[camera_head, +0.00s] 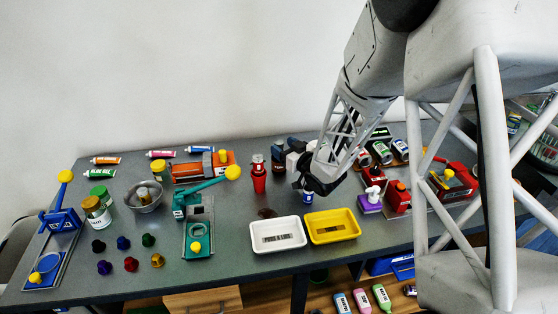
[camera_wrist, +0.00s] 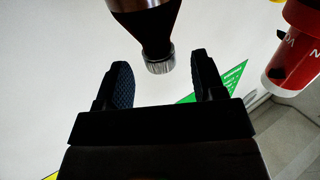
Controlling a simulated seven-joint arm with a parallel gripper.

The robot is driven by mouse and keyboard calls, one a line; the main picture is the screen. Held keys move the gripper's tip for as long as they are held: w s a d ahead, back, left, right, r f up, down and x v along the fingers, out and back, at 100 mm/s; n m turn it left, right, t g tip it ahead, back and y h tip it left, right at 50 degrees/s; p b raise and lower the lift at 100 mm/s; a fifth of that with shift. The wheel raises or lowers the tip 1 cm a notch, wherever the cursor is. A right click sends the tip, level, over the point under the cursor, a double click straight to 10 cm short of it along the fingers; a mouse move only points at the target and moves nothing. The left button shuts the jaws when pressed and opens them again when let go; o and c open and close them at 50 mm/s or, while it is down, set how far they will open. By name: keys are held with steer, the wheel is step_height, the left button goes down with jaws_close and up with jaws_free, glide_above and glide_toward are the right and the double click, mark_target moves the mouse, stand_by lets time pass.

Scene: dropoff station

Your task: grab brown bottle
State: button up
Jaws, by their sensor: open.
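A dark, brown-black bottle (camera_wrist: 158,28) with a silvery ribbed cap (camera_wrist: 160,64) shows at the top of the wrist view, cap downward in the picture. Its upper end is cut off by the frame. My gripper (camera_wrist: 160,72) is open, and the cap lies between the directions of its two fingertips. I see no finger touching the bottle. In the head view my gripper (camera_head: 291,157) is over the back middle of the table, partly hidden by my arm.
A red bottle (camera_head: 258,178) stands left of my gripper. A white tray (camera_head: 253,234) and a yellow tray (camera_head: 353,233) lie in front. A teal press (camera_head: 196,235) stands left. A red object (camera_wrist: 294,45) shows at the right of the wrist view.

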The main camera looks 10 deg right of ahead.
mark_target(277, 142)
steer(key=shift+x, duration=2.3)
jaws_close()
